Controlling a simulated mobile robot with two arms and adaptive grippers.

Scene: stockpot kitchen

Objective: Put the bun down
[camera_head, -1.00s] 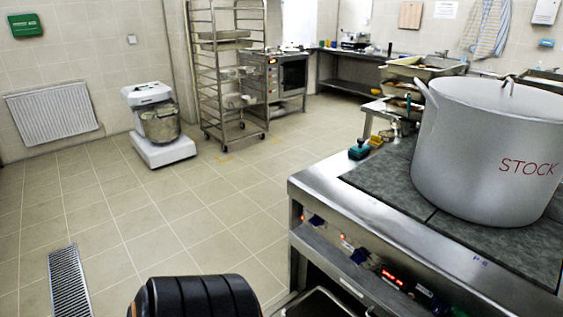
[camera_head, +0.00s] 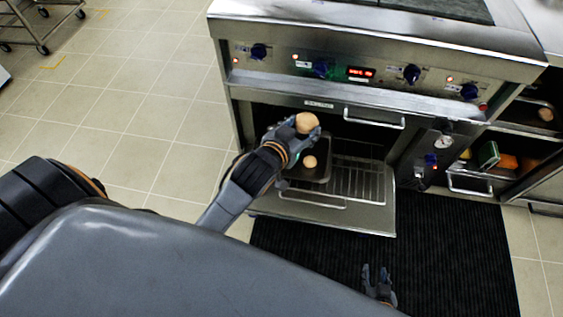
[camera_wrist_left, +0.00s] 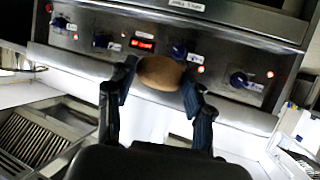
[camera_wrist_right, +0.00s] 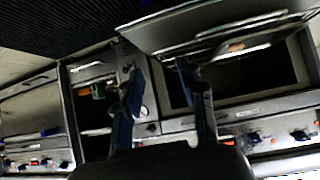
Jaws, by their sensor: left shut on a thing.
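My left gripper (camera_head: 292,129) is shut on a brown round bun (camera_head: 306,122), in front of the open oven. The left wrist view also shows this held bun (camera_wrist_left: 160,73) between the fingertips. A second bun (camera_head: 310,161) lies in a dark tray (camera_head: 322,176) at the left of the pulled-out wire rack (camera_head: 358,178). The held bun appears above and slightly left of that tray in the head view. My right gripper (camera_head: 376,278) is low over the black mat, open and empty. Its spread fingers show in the right wrist view (camera_wrist_right: 160,85).
The oven door (camera_head: 345,218) is folded down over the black ribbed mat (camera_head: 450,255). The control panel (camera_head: 360,75) with knobs runs above the oven. Shelves at the right hold a green box (camera_head: 488,155) and other items.

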